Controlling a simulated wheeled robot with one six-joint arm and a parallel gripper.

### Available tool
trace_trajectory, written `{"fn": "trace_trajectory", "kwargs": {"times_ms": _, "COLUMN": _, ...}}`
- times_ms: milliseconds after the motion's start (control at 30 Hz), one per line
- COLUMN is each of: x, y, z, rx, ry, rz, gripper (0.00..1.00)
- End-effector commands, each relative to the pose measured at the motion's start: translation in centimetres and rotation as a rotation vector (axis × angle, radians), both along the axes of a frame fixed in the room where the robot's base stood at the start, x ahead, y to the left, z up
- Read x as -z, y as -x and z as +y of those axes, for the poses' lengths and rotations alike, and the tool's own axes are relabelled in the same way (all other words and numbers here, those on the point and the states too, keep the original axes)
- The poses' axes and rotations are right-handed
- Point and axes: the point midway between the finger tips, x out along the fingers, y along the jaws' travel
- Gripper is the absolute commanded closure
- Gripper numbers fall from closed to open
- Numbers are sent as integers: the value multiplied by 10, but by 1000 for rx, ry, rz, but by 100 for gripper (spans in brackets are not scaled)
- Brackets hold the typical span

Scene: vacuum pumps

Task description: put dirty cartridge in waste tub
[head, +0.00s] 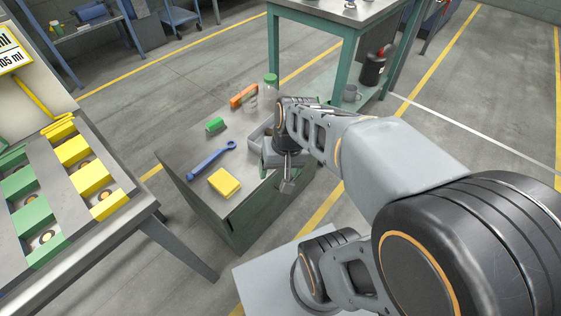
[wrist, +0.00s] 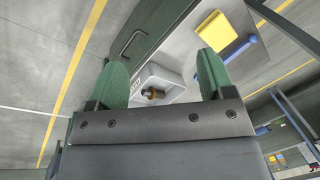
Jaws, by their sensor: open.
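The light grey waste tub (wrist: 172,90) sits on the cabinet top and shows between my fingers in the wrist view. In it lies a small dark piece with a brass-coloured part, which looks like the dirty cartridge (wrist: 153,92). My gripper (wrist: 162,64) is open, with its two green fingers wide apart and nothing between them. I cannot judge its exact height over the tub. In the head view my gripper (head: 287,184) is at the cabinet's right side, and my arm hides most of the tub (head: 258,136).
A bench with green and yellow blocks (head: 75,152) stands left. A green-legged table (head: 330,50) stands behind.

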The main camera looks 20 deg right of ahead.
Motion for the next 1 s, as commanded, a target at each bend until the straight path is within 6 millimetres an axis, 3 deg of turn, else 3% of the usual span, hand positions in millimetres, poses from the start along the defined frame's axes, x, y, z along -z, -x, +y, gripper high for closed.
{"fn": "trace_trajectory", "kwargs": {"times_ms": 233, "x": -23, "y": 3, "z": -1, "rx": -203, "ry": 194, "rz": -174, "gripper": 25}}
{"fn": "trace_trajectory", "kwargs": {"times_ms": 733, "x": -31, "y": 2, "z": -2, "rx": -218, "ry": 211, "rz": -190, "gripper": 25}}
{"fn": "trace_trajectory", "kwargs": {"times_ms": 867, "x": -48, "y": 1, "z": 0, "rx": -208, "ry": 199, "rz": -196, "gripper": 25}}
{"fn": "trace_trajectory", "kwargs": {"times_ms": 1000, "x": -81, "y": -1, "z": 3, "rx": -186, "ry": 171, "rz": -213, "gripper": 25}}
